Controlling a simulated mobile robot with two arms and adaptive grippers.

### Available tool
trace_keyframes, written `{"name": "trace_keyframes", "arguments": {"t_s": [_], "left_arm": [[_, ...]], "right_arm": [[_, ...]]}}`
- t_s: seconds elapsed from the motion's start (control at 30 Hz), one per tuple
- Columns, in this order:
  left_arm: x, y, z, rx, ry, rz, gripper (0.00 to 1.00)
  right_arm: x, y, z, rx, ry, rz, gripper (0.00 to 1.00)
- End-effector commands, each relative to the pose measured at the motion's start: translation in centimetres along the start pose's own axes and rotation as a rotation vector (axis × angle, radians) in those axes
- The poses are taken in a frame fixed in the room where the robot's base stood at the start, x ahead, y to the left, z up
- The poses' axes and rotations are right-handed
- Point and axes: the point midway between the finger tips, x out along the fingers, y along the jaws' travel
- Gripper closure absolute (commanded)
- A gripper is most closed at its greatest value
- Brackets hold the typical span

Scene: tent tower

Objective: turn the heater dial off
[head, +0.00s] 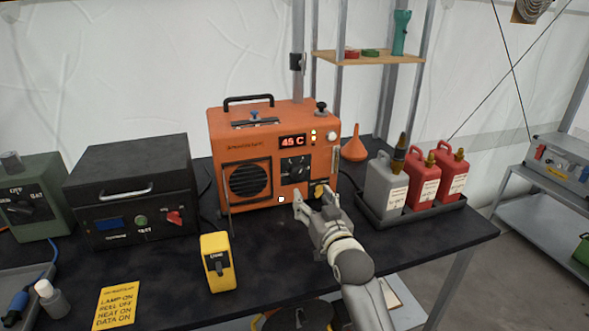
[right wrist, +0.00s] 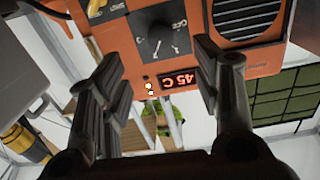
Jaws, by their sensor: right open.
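The orange heater (head: 222,150) stands on the dark table, with a red display (head: 293,141) reading 45 C. Its black heater dial (head: 295,169) is on the front, right of the round grille. The heater dial also shows upside down in the right wrist view (right wrist: 158,36); a pale pointer mark and small lettering show there, but I cannot tell the exact setting. My right gripper (head: 313,193) is open and empty, just in front of and below the dial. In the right wrist view its fingers (right wrist: 165,85) are spread wide, apart from the dial. My left gripper is out of view.
A yellow box (head: 217,262) stands in front of the heater, left of my right arm. A tray holds a grey can (head: 387,187) and red cans (head: 423,183) at right. A black case (head: 130,185) stands left. An orange funnel (head: 355,146) is behind.

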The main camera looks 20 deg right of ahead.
Motion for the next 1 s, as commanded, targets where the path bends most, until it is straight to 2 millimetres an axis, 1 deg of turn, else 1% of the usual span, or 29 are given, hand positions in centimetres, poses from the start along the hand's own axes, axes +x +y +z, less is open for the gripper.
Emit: {"name": "trace_keyframes", "arguments": {"t_s": [0.1,0.17,0.27,0.4,0.5,0.63,0.8,0.9,1.0], "left_arm": [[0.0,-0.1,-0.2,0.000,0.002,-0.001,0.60],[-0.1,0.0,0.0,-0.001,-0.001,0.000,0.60],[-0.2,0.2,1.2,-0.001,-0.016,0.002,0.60],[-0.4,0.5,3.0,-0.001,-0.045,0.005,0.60],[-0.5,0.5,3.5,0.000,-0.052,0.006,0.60],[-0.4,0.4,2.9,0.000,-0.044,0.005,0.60],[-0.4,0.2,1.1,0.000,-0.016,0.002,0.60],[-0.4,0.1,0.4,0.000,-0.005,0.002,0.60],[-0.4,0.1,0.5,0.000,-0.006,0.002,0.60]], "right_arm": [[0.5,0.0,-0.1,0.001,0.002,0.000,0.42],[0.9,0.0,-0.1,0.001,0.002,0.000,0.42],[2.1,0.0,-0.2,0.001,0.003,0.000,0.42],[4.3,0.0,-0.2,0.000,0.003,0.000,0.42],[5.8,0.0,-0.2,0.000,0.001,0.000,0.42],[7.6,0.0,-0.1,0.000,0.001,0.000,0.42],[9.5,0.0,-0.1,0.000,0.001,0.000,0.42],[10.2,0.0,-0.1,0.000,0.002,-0.001,0.42],[10.6,0.0,-0.1,0.000,0.001,0.000,0.42]]}}
